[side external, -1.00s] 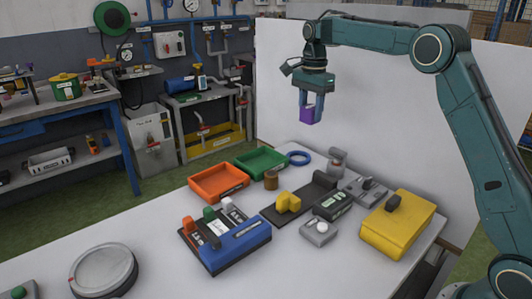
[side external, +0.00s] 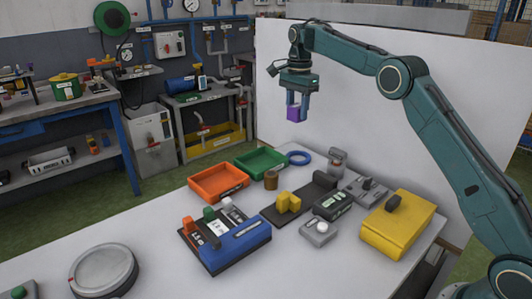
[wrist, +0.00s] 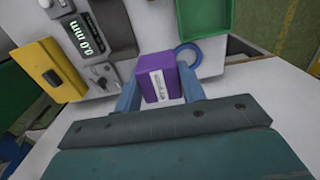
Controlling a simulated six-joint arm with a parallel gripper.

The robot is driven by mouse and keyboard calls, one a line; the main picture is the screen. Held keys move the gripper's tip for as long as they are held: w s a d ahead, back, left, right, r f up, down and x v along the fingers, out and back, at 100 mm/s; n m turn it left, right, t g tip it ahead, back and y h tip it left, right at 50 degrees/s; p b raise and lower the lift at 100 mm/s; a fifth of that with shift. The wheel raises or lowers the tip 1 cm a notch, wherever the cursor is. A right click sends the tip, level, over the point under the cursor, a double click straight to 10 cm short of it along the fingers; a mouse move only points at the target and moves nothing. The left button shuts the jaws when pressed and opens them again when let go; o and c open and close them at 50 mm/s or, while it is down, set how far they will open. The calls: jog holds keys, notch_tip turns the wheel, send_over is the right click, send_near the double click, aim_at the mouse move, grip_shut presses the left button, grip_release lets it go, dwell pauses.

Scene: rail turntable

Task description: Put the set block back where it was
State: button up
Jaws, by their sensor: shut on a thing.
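A purple block (side external: 293,114), with a white label on its face in the wrist view (wrist: 158,78), hangs between my gripper's (side external: 298,108) two blue fingers. My gripper is shut on it, with one finger on each side. It is held high in the air, above the far part of the table and clear of everything on it. I cannot tell from the label which block it is. A dark rail (side external: 318,190) lies on the table below, with a yellow stepped block (side external: 288,202) at its near end.
Orange (side external: 218,182) and green (side external: 261,161) trays and a blue ring (side external: 299,158) lie toward the back. A device with a display (side external: 333,205), a yellow box (side external: 397,225) and a blue-fronted rack (side external: 225,240) stand nearby. A round grey disc (side external: 103,270) is at front left. The table's left middle is clear.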

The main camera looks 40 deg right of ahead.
notch_tip(320, 180, down, 14)
jog(key=shift+r, duration=0.1)
dwell(0.5)
jog(key=shift+f, duration=2.9)
jog(key=o, duration=1.3)
jog(key=shift+f, duration=0.15)
notch_tip(320, 180, up, 12)
